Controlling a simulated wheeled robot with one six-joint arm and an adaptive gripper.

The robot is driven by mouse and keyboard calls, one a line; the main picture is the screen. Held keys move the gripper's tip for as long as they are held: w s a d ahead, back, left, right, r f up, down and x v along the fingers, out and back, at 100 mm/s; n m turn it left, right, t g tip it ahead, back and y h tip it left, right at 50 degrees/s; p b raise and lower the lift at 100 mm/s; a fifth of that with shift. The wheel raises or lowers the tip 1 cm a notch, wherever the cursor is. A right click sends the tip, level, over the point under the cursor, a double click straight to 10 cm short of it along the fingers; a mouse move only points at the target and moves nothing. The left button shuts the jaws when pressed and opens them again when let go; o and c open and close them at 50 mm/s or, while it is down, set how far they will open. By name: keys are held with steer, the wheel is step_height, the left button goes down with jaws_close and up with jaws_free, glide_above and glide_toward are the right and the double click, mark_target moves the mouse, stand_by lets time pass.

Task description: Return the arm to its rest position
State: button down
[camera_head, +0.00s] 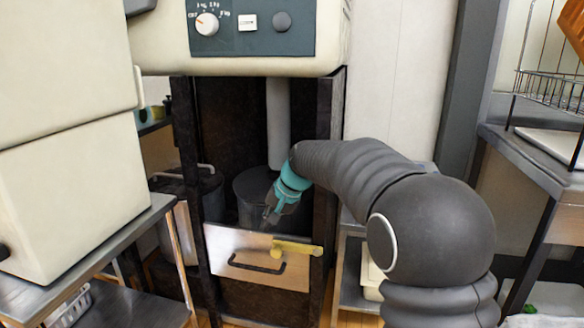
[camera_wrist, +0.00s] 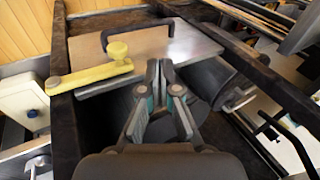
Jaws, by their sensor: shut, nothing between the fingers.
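My gripper (camera_head: 270,215) is at the end of my dark arm, just above the top edge of a metal panel (camera_head: 225,256) with a black handle (camera_head: 255,266). In the wrist view my gripper (camera_wrist: 159,65) has its two fingers together, with nothing seen between them. A yellow latch bar with a round knob (camera_head: 277,252) crosses the panel's upper right corner. The latch also shows in the wrist view (camera_wrist: 95,75).
Dark frame posts (camera_head: 325,150) flank the opening around my gripper. A dark cylinder (camera_head: 250,190) stands behind it, under a grey pipe (camera_head: 278,120). A control panel with a white dial (camera_head: 207,24) is above. Metal tables stand left (camera_head: 100,255) and right (camera_head: 530,150).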

steer(key=s+d+t+h, duration=0.1)
steer(key=s+d, duration=0.7)
steer(key=s, duration=0.4)
steer(key=s+d+n+t+h, duration=0.1)
steer(key=s+d+h, duration=0.1)
steer(key=s+d, duration=0.6)
steer(key=s+d+t+h, duration=0.1)
steer(key=s+d+h, duration=0.1)
steer(key=s+d, duration=0.7)
steer(key=shift+s+n, duration=0.3)
steer(key=shift+s, duration=3)
steer(key=shift+r, duration=0.1)
